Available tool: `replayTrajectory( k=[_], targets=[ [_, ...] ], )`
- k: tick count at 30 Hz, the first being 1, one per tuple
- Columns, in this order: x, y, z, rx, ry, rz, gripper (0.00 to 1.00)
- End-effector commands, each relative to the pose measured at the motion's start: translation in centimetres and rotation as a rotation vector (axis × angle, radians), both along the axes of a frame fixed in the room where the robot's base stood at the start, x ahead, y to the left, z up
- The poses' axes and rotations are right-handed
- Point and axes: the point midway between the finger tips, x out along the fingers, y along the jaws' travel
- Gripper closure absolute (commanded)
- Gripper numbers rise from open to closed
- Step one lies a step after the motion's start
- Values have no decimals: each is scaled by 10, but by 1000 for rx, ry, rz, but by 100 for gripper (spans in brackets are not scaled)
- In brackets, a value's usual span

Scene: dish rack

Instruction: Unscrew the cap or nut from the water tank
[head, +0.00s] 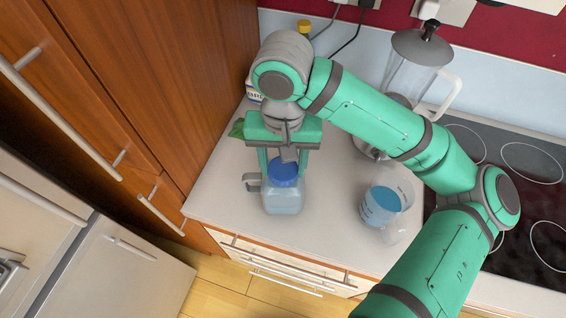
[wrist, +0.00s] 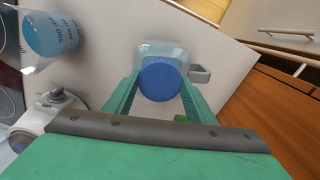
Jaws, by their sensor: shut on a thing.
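The water tank (head: 283,199) is a clear bluish jug with a grey handle on its left side, standing upright on the worktop. In the wrist view the tank (wrist: 152,49) shows beyond its cap. The blue cap (head: 283,173) sits on top of the tank and shows as a blue disc in the wrist view (wrist: 160,80). My gripper (head: 284,166) is above the tank, pointing down. In the wrist view its two green fingers (wrist: 160,90) are on either side of the cap, shut on it. The threads under the cap are hidden.
A measuring cup with blue liquid (head: 383,203) stands to the right on the worktop. A black hob (head: 530,180) is at the right. Brown cabinets (head: 150,80) rise at the left. The worktop (head: 325,225) is clear between tank and cup.

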Motion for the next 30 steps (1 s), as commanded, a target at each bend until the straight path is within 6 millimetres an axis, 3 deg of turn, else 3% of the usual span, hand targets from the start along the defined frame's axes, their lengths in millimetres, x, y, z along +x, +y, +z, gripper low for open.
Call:
replayTrajectory(
  k=[30],
  targets=[
    [0, 2, 32, 1, 0, 1, 77]
  ],
)
